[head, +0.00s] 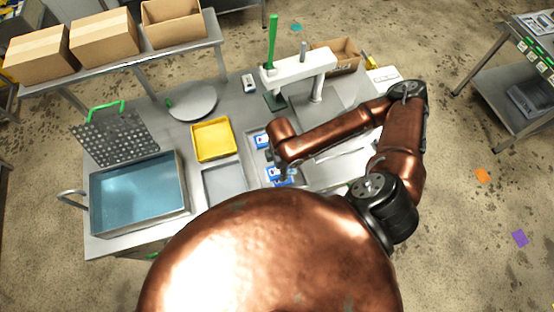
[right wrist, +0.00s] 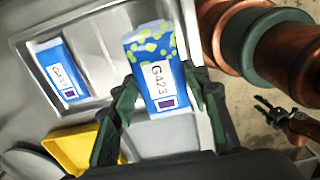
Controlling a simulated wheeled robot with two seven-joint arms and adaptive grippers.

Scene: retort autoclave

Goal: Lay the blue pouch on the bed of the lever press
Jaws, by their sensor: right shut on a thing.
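My right gripper (right wrist: 160,98) is shut on a blue pouch (right wrist: 157,75) with green spots and a white label reading G423. In the head view this pouch (head: 283,178) shows partly, below the right gripper (head: 279,168), over the front of the steel table. A second blue pouch (right wrist: 58,72) lies in a tray compartment beside it; it also shows in the head view (head: 262,140). The lever press (head: 298,66), with a pale beam and an upright green lever, stands toward the back; its dark bed (head: 275,102) looks bare.
A yellow tray (head: 213,140), a round grey lid (head: 193,103), a perforated plate (head: 115,138) and a water basin (head: 138,195) occupy the table's left. Cardboard boxes stand on a shelf (head: 150,58) behind. An open carton (head: 340,56) is behind the press.

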